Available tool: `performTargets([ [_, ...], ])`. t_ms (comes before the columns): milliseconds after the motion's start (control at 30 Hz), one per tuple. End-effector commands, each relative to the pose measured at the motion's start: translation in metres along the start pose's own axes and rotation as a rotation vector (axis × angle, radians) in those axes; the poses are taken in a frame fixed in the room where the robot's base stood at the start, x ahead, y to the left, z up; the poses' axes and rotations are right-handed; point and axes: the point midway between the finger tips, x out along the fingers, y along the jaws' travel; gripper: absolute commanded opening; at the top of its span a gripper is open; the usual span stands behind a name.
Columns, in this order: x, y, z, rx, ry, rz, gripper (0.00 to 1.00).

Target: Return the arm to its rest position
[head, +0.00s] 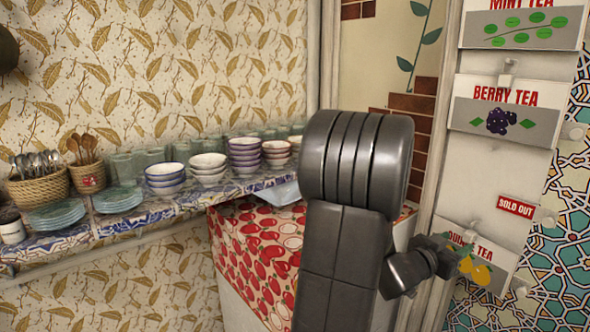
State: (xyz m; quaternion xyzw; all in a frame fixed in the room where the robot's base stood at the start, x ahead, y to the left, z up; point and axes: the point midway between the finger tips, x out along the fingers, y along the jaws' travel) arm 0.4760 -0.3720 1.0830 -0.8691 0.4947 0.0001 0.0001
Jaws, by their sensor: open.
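My arm rises large and dark grey in the middle of the head view, its thick rounded joint at the top. My gripper (447,256) is at the small dark end of the arm at the lower right. It is open, and I see nothing held in it. Its fingers are small and hard to make out. In the picture it overlaps the quince tea sign (478,258); I cannot tell how far apart they are.
A tiled shelf (150,213) on the left bears stacked bowls (208,168), green plates (56,215), glasses and baskets of spoons (40,187). A red patterned cloth (255,250) covers a surface behind my arm. Tea signs (505,105) hang on the right panel.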

Motion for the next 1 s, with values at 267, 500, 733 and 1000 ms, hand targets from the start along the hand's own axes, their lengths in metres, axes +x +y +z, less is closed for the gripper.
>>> performTargets([
  [267, -0.057, -0.001, 0.001, 0.001, 0.0, -0.003, 0.46],
  [500, -0.071, 0.001, 0.0, -0.001, 0.0, 0.005, 0.46],
  [733, -0.024, 0.001, 0.0, 0.0, -0.002, 0.005, 0.46],
  [1000, 0.031, 0.001, -0.001, 0.0, 0.0, 0.004, 0.46],
])
